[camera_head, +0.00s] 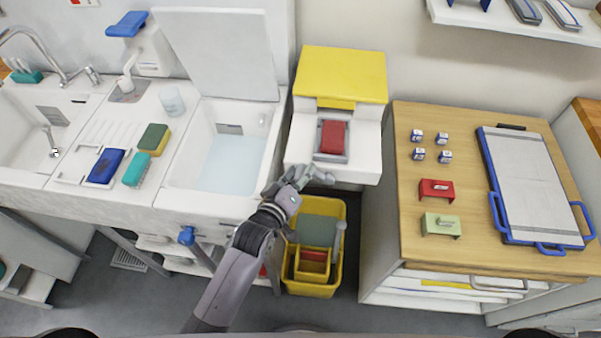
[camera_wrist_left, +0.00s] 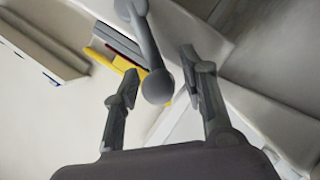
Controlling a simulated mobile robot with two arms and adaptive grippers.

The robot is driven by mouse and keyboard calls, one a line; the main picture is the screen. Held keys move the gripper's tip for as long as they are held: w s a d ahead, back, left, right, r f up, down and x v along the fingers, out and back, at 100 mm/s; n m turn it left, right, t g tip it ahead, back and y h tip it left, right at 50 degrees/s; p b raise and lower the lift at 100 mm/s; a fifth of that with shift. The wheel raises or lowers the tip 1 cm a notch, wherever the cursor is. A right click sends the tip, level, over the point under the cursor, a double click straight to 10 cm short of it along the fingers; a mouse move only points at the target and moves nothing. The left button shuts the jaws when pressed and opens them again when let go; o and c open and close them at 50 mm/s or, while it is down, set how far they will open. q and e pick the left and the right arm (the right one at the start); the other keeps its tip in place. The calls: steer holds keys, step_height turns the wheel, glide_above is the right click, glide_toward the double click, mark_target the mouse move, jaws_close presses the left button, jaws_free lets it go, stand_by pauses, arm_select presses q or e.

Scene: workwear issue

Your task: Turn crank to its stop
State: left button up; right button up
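In the left wrist view the crank (camera_wrist_left: 148,42) is a grey arm with a rounded end and a round grey knob (camera_wrist_left: 156,87). My left gripper (camera_wrist_left: 158,64) is open, one finger on each side of the crank, with visible gaps. In the head view my left gripper (camera_head: 303,178) is at the front of a white machine (camera_head: 364,150) with a yellow lid (camera_head: 343,72) and a red block (camera_head: 333,137) in its recess. I cannot clearly make out the crank in the head view. My right gripper is not in view.
A yellow bucket (camera_head: 318,287) stands on the floor below my gripper. A water-filled sink (camera_head: 232,165) lies to the left. A wooden-topped cabinet (camera_head: 415,215) on the right carries small boxes and a blue-edged board (camera_head: 530,180).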

arm_select(q)
jaws_close()
stand_by(0.6)
